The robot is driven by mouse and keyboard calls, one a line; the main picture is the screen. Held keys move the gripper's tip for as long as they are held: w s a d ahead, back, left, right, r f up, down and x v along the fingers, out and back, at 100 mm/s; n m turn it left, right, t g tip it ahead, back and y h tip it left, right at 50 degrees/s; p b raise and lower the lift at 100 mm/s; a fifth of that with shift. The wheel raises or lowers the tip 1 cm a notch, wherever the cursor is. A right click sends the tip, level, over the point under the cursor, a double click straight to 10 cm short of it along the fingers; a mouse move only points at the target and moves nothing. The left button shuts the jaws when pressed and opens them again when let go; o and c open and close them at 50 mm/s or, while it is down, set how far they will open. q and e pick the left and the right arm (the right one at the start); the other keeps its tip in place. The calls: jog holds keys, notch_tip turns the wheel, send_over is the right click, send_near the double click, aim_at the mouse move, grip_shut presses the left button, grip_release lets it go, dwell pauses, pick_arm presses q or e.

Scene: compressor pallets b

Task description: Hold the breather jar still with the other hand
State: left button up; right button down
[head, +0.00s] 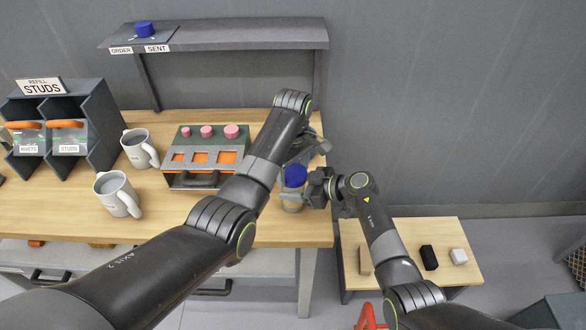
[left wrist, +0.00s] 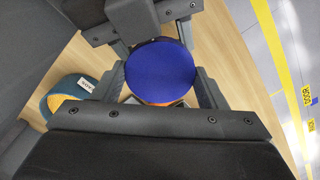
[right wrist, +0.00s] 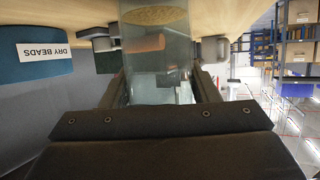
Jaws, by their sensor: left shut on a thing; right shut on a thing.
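The breather jar (head: 292,201) stands near the right edge of the wooden bench, a clear jar under a blue lid (head: 295,172). My left gripper (head: 300,158) comes from above and is shut on the blue lid; in the left wrist view the lid (left wrist: 160,70) sits between its fingers. My right gripper (head: 312,190) comes from the right and is shut on the jar's body. The jar's lower part is partly hidden in the head view.
A grey box with orange windows and pink knobs (head: 207,132) stands left of the jar. Two mugs (head: 117,194) and the studs bins (head: 68,106) are further left. A low side table (head: 440,234) holds small blocks.

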pick_arm(q)
jog(key=m, duration=0.3)
jog(key=o, duration=1.1)
jog(key=shift+c, duration=0.2)
jog(key=shift+r, duration=0.1)
jog(key=shift+r, duration=2.2)
jog(key=shift+o, duration=0.2)
